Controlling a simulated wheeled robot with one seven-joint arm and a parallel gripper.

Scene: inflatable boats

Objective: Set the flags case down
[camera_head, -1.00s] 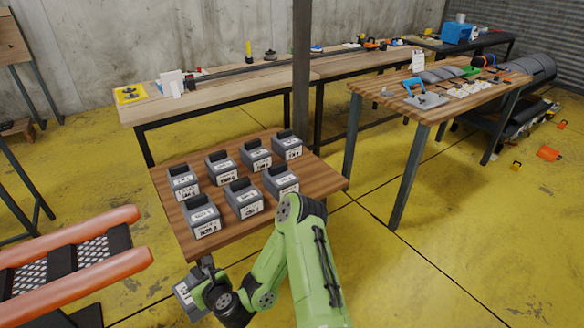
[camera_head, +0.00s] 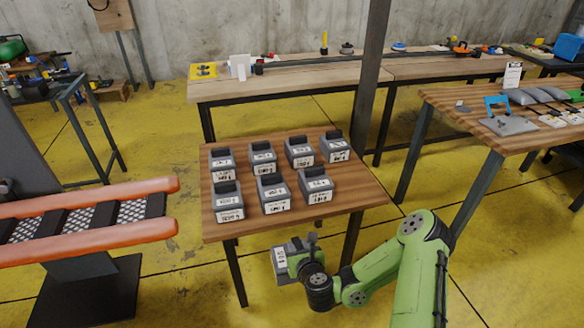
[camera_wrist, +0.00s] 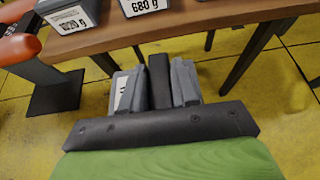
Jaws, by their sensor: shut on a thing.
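My gripper (camera_head: 303,259) is shut on the black handle of a grey case (camera_head: 281,263) with a white label, taken to be the flags case; its label is too small to read. The case hangs in the air in front of the small wooden table (camera_head: 335,207), below the tabletop's front edge and apart from it. In the wrist view, the handle (camera_wrist: 160,80) sits between the two grey fingers of my gripper (camera_wrist: 166,84). Part of the case (camera_wrist: 121,92) shows at the left, and the fingers hide much of it.
Several similar grey cases (camera_head: 274,196) stand in two rows on the small table, with bare wood at its right and front. An orange-tubed rack (camera_head: 90,228) stands at the left. A dark post (camera_head: 369,85) rises behind the table. A workbench (camera_head: 458,96) is at the right.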

